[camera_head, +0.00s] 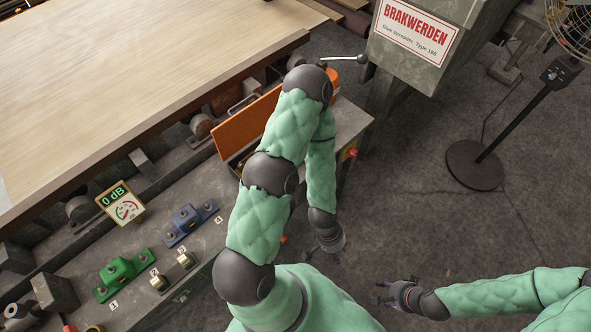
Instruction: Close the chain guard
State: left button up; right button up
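The orange chain guard (243,130) stands tilted up along the near side of the machine, with a dark opening below its lower edge. My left arm crosses in front of its right part and hides some of it. My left gripper (323,256) hangs at the end of the folded arm, past the bench edge and apart from the guard. Its small fingers look spread and empty. My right gripper (380,292) is low at the right of centre, over the floor, with its fingers apart and empty.
A veneer sheet (130,70) covers the upper left. The bench carries a green block (124,270), a blue block (188,222), a brass-coloured part (173,272) and a dB gauge (121,203). A glue spreader (415,55) and a fan stand (475,165) are at the right. Floor between is clear.

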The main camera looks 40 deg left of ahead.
aim_at(235, 133)
jog(key=l+u, duration=0.1)
jog(key=u, duration=0.8)
jog(key=l+u, duration=0.15)
jog(key=u, duration=0.35)
jog(key=k+u, duration=0.1)
jog(key=u, duration=0.35)
